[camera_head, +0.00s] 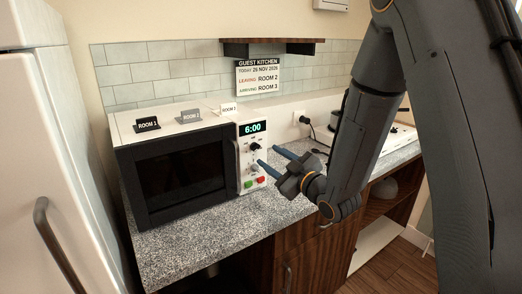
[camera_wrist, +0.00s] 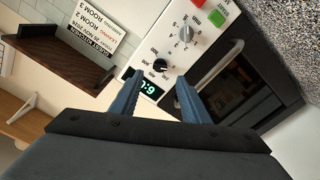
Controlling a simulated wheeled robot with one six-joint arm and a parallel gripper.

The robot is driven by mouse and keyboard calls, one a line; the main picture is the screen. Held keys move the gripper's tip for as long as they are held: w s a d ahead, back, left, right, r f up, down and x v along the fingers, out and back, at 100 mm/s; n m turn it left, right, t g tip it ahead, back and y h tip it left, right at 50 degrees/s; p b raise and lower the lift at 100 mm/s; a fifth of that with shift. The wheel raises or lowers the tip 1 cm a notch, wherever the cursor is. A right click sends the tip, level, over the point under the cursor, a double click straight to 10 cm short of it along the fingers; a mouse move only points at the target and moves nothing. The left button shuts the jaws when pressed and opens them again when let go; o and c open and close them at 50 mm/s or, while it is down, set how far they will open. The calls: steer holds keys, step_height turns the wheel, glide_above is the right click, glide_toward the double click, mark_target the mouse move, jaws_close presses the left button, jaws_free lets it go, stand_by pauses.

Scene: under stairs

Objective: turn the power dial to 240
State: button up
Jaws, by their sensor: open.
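The microwave (camera_head: 185,165) stands on the counter with its door shut and a lit display (camera_head: 252,128) reading 6:00. Its white front panel carries a black dial (camera_head: 255,147) under the display and a grey dial (camera_head: 254,168) lower down. In the wrist view the black dial (camera_wrist: 160,66) and the grey dial (camera_wrist: 186,33) show with scale marks around them. My gripper (camera_head: 269,155) is open and empty in front of the panel, apart from both dials. In the wrist view the black dial lies between its fingertips (camera_wrist: 157,82).
Green (camera_head: 248,184) and red (camera_head: 261,180) buttons sit below the dials. Room cards (camera_head: 191,116) stand on the microwave. A wooden shelf (camera_head: 272,47) and a sign (camera_head: 258,78) are on the wall behind. A fridge (camera_head: 50,170) stands at left.

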mark_target(258, 148)
steer(key=shift+p+x, duration=1)
steer(key=shift+x, duration=2.15)
steer(key=c, duration=1.1)
steer(key=shift+o, duration=0.2)
steer(key=shift+m, duration=0.4)
steer(key=m+b, duration=0.2)
steer(key=m, duration=0.2)
steer(key=shift+m, duration=0.4)
steer(key=m+b, duration=0.1)
steer(key=m, duration=0.5)
